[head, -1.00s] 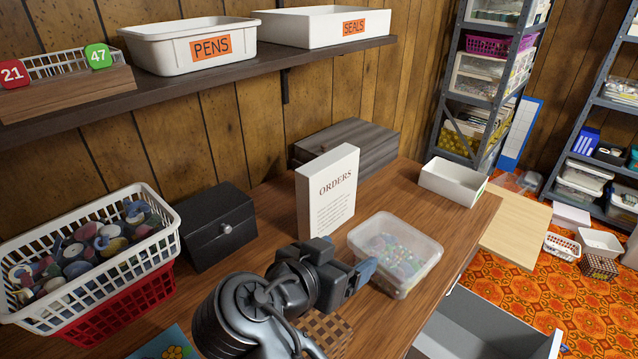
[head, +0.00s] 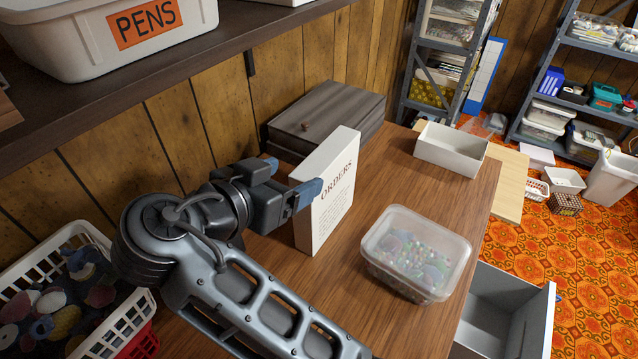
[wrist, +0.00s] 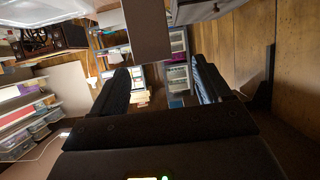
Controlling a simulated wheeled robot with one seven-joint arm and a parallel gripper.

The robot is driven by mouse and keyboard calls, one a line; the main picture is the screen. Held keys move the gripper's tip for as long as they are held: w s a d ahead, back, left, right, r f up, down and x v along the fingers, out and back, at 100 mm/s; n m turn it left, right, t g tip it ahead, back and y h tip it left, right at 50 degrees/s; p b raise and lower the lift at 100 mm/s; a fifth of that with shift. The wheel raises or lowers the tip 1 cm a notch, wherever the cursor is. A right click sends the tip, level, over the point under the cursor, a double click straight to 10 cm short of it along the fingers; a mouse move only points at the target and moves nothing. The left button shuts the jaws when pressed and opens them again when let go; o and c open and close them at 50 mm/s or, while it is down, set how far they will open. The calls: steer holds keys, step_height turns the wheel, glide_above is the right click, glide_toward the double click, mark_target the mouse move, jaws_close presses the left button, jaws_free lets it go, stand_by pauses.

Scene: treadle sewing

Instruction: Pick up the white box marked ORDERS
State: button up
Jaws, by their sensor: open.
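The white ORDERS box (head: 330,195) stands upright on the wooden desk, its lettered face turned right in the head view. My gripper (head: 297,172) is open at the box's upper left edge. One blue-grey finger is on the lettered side and the other is toward the back. In the wrist view, a shaded brown-grey panel (wrist: 148,30), apparently the box's narrow side, lies between the lines of my open fingers (wrist: 160,75). Whether either finger touches the box cannot be told.
A clear lidded tub (head: 415,252) stands right of the box. A dark wooden case (head: 325,120) is behind it, and a white open bin (head: 450,150) is farther right. The shelf with the PENS bin (head: 110,40) overhangs at upper left. A white basket (head: 115,330) is at lower left.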

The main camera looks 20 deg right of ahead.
mark_target(311, 168)
steer(key=p+x, duration=0.1)
steer(key=x, duration=0.6)
steer(key=shift+s+d+p, duration=0.1)
steer(key=shift+d+p, duration=0.25)
steer(key=shift+d, duration=0.05)
steer(key=shift+r, duration=0.1)
jaws_close()
stand_by(0.5)
